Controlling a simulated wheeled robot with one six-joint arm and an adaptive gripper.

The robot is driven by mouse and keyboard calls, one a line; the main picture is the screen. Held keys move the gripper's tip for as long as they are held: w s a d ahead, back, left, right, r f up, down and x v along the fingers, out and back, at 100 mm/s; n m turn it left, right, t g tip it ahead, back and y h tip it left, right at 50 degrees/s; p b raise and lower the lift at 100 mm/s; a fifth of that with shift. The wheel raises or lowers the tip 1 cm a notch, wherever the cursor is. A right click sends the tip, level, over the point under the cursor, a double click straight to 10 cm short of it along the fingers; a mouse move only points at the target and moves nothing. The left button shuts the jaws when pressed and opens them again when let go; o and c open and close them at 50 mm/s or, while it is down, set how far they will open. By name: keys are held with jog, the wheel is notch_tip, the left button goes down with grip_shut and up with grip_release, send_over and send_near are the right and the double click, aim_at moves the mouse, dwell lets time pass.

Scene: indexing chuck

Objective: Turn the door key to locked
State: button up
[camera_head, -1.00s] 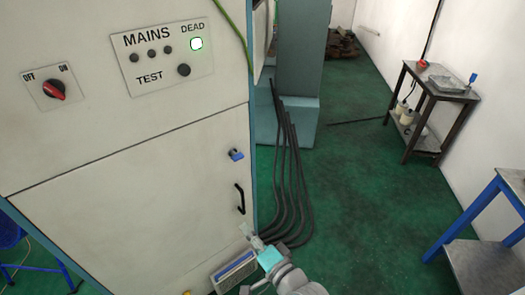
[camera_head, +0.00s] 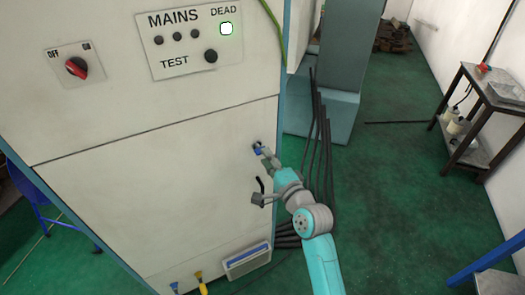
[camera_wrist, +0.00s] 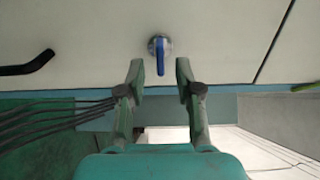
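The door key (camera_head: 257,149) is a small blue handle on a round metal base on the pale cabinet door (camera_head: 150,190). In the wrist view the key (camera_wrist: 160,58) points down the picture, towards my gripper. My gripper (camera_wrist: 160,68) is open, with one finger to each side of the key and a visible gap on both sides. In the head view my gripper (camera_head: 268,158) is at the key and partly covers it. I cannot tell how deep the fingers reach along it.
A black door handle (camera_head: 260,186) is close below the key, beside my arm. Above are the OFF/ON switch (camera_head: 76,67) and MAINS panel (camera_head: 190,40) with a lit DEAD lamp. Black cables (camera_head: 317,150) run past the cabinet's right edge.

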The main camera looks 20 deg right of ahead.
aim_at(260, 149)
jog(key=shift+w+a, duration=0.2)
jog(key=shift+w, duration=0.8)
jog(key=shift+w+a, duration=0.2)
jog(key=shift+w, duration=0.8)
grip_shut()
